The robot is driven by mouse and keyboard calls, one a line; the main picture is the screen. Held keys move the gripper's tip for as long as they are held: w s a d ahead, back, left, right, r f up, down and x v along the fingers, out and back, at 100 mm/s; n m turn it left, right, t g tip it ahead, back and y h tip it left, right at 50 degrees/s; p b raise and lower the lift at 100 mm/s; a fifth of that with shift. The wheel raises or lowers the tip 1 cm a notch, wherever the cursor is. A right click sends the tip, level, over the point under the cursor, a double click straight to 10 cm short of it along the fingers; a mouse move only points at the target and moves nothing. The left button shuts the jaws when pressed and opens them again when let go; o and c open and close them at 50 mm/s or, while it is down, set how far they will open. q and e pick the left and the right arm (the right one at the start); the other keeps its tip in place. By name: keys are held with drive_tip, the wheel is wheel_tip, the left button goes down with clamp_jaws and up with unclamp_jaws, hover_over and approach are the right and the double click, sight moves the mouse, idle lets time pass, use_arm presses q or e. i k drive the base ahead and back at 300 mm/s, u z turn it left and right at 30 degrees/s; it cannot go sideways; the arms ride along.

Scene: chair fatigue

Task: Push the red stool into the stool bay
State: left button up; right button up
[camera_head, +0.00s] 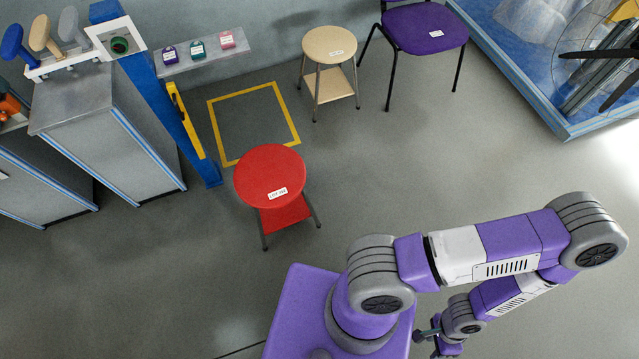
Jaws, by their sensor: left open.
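The red stool (268,168) stands upright on the floor left of the middle, with a white label on its round seat and a red lower shelf. The stool bay (281,104) is a yellow square outline on the floor just behind it. The seat overlaps the bay's near edge in the picture. The two legs that show best reach the floor in front of the outline; the far legs are hidden. My left gripper (424,337) is small and partly hidden at the bottom, right of my purple base and well away from the stool. Its jaws are open and appear empty.
A beige stool (330,45) and a purple chair (425,28) stand behind, right of the bay. A blue post (165,105) with a yellow handle stands close on the bay's left, near grey cabinets (105,130). A blue-framed panel (540,60) is at the back right. The middle floor is clear.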

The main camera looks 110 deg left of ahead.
sight(270, 178)
drive_tip(key=i, duration=0.25)
drive_tip(key=z, duration=5.7)
drive_tip(key=i, duration=1.9)
drive_tip(key=z, duration=2.75)
